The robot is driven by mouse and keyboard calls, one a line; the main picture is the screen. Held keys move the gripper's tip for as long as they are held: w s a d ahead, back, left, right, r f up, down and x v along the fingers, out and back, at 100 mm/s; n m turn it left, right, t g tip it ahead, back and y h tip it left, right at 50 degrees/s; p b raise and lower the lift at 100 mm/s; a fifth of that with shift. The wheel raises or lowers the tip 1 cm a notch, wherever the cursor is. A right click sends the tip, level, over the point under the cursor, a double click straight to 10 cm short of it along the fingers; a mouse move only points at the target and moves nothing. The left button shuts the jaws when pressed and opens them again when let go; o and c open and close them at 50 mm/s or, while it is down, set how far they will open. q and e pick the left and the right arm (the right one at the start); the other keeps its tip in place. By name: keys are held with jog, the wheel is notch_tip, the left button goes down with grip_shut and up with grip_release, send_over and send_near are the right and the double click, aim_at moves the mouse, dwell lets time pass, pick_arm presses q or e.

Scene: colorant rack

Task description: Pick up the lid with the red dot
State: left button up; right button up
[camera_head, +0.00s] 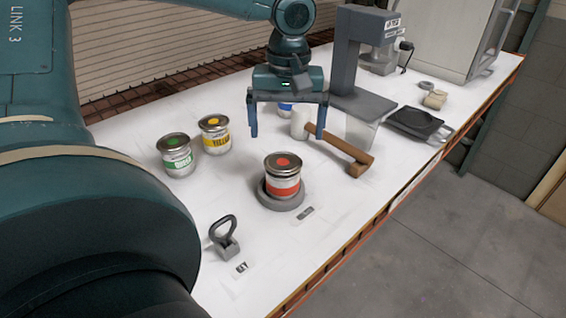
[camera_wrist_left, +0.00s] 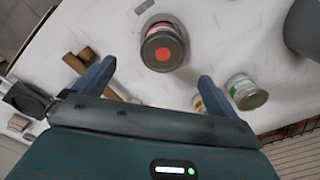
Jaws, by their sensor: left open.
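The lid with the red dot (camera_head: 283,161) sits on a jar with a red label (camera_head: 284,186), which stands upright on a round grey base (camera_head: 266,199). The lid also shows in the left wrist view (camera_wrist_left: 162,48), at the top middle, beyond the fingertips. My left gripper (camera_head: 287,136) is open and empty. In the head view it hangs behind the red-dot jar, apart from it. The left wrist view shows both blue fingers (camera_wrist_left: 155,77) spread, with nothing between them. My right gripper is not seen.
A green-dot jar (camera_head: 176,160) and a yellow-dot jar (camera_head: 215,138) stand left of the red one. A blue-label jar (camera_head: 285,108) is partly hidden behind my left gripper. A wooden-handled mallet (camera_head: 340,148) lies to the right. A grey ring-handled tool (camera_head: 225,239) stands in front. A grey machine (camera_head: 350,60) stands behind.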

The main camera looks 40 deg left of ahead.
aim_at(283, 162)
pick_arm(q)
jog(key=f, duration=0.7)
jog(key=shift+s+a+f, duration=0.1)
jog(key=shift+a+f, duration=0.2)
jog(key=shift+a, duration=0.05)
jog(key=c, duration=1.1)
